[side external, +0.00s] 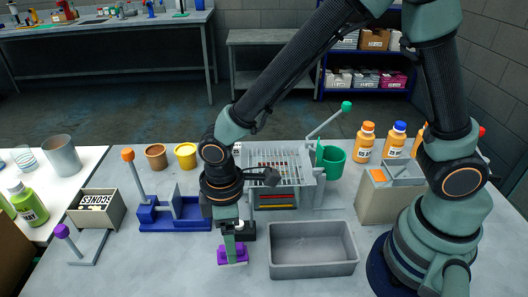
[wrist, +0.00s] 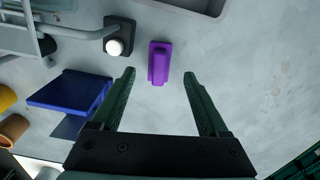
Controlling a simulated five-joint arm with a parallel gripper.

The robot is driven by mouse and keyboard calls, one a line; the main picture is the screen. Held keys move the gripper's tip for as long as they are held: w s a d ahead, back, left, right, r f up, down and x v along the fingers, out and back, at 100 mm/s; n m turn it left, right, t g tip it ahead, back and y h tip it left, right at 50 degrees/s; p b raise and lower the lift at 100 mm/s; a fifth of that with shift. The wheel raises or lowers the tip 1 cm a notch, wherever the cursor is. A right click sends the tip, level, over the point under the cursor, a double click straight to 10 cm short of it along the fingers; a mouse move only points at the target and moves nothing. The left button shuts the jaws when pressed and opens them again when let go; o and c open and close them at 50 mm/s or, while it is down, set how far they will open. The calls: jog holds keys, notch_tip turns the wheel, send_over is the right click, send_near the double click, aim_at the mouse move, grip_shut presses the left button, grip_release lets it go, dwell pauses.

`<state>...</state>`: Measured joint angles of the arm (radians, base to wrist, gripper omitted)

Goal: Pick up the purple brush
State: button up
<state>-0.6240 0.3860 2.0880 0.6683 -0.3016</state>
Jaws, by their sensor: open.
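The purple brush (wrist: 158,62) lies on the grey table, a small block with a raised ridge on top. In the wrist view it sits in line with the gap between my fingertips, slightly beyond them. My gripper (wrist: 159,76) is open and empty, with one finger to each side of that line. In the side view my gripper (side external: 234,249) points down over the purple brush (side external: 224,258), and its fingers hide part of it. I cannot tell the exact height between them.
A grey bin (side external: 312,271) stands right of the brush. A black block with a white knob (wrist: 114,47) is close by. A blue fixture (side external: 174,224) stands to the left, and a grey slicer-like machine (side external: 275,165) behind. Bare table lies in front.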

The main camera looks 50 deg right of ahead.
jog(key=shift+f, duration=2.6)
grip_shut()
notch_tip(320, 180, up, 20)
